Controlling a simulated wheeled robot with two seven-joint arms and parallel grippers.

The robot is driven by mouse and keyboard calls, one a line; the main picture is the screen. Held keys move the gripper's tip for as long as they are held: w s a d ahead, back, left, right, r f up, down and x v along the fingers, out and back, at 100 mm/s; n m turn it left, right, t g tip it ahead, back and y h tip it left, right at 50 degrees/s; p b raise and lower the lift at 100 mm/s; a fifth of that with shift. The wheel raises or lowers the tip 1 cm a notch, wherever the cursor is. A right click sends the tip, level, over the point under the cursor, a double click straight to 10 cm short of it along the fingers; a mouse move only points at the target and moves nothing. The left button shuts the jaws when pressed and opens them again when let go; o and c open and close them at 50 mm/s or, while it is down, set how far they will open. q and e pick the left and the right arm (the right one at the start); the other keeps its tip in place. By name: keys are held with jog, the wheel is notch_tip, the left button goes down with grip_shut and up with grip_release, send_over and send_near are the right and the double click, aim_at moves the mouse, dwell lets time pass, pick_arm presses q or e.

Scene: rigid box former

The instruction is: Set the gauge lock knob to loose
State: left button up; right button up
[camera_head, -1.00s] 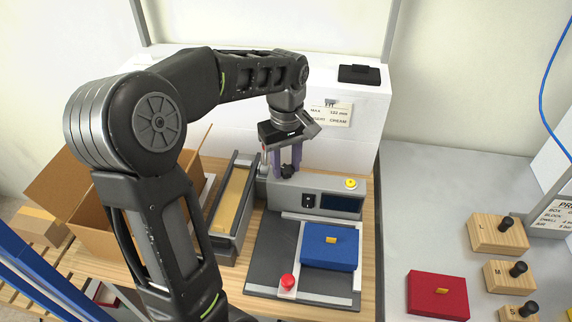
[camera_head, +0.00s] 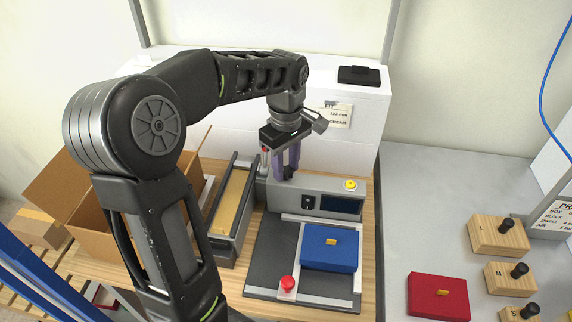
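The gauge lock knob appears to be the small dark knob (camera_head: 288,173) at the back left of the grey machine (camera_head: 272,186); the fingers partly hide it. My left gripper (camera_head: 287,173) points down at it from above, its two purple fingers around or just above the knob. The fingers overlap in this view, so I cannot tell whether they grip it or stand apart from it. The knob's setting cannot be read. My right gripper is not in view.
A blue box (camera_head: 329,248) and a red button (camera_head: 288,283) are at the machine's front. A yellow button (camera_head: 350,185) sits on its panel. An open carton (camera_head: 100,228) stands left. A red box (camera_head: 437,296) and wooden blocks (camera_head: 498,234) lie on the right table.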

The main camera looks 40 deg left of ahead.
aim_at(286, 170)
pick_arm(q)
jog(key=o, duration=0.5)
jog(key=shift+c, duration=0.2)
jog(key=shift+r, duration=0.15)
notch_tip(286, 170, up, 8)
jog(key=shift+f, duration=0.2)
jog(key=shift+f, duration=0.1)
dwell(0.3)
